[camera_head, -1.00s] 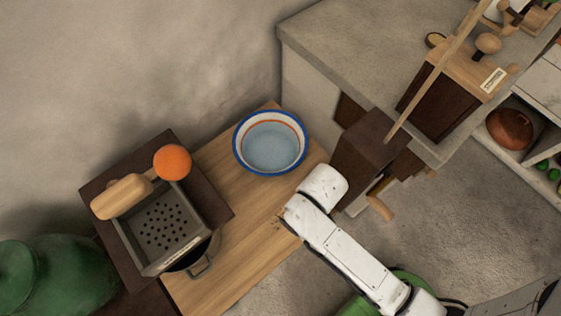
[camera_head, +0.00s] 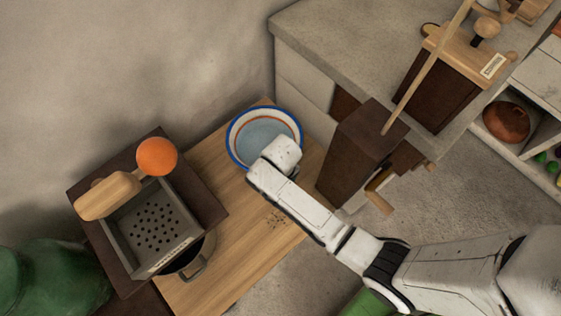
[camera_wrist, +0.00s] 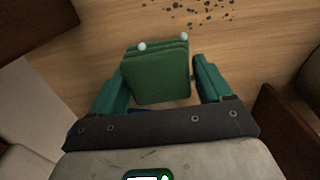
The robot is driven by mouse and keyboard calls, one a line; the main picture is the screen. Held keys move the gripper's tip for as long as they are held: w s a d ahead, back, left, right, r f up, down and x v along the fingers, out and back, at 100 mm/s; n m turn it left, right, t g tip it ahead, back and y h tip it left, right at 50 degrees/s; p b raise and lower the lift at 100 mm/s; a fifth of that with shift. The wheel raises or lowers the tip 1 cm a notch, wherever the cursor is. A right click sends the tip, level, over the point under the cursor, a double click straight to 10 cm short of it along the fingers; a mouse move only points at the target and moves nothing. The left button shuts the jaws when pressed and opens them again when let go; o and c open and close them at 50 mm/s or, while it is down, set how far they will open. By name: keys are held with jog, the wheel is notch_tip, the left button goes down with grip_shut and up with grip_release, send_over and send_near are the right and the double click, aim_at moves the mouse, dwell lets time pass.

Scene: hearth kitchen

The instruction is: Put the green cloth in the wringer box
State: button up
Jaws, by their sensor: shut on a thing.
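The green cloth (camera_wrist: 157,78) shows in the wrist view as a folded block with two pale drops at its far edge. My gripper (camera_wrist: 161,82) is shut on it, with a teal finger on either side. In the head view my wrist is over the right part of the enamel basin (camera_head: 236,147), which holds water, and it hides the fingers and cloth. The wringer box (camera_head: 157,231) appears to be the grey, open-topped box with a perforated floor, left of my wrist. Its wooden press block (camera_head: 107,196) is swung aside to the upper left, beside an orange ball knob (camera_head: 157,157).
The wooden bench (camera_head: 222,190) between basin and wringer is mostly clear, with dark specks (camera_head: 276,219). A pot (camera_head: 196,263) stands partly under the wringer. A tall brown box (camera_head: 357,150) with a handle and a stone counter (camera_head: 350,52) stand to the right.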

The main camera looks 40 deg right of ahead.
jog(key=shift+w+f+b, duration=0.15)
jog(key=shift+f+b, duration=0.05)
jog(key=shift+f, duration=0.7)
jog(key=shift+w+f+b, duration=0.15)
jog(key=shift+f+b, duration=0.05)
jog(key=shift+f, duration=0.7)
jog(key=shift+f, duration=0.1)
jog(key=o, duration=1)
jog(key=shift+c, duration=0.2)
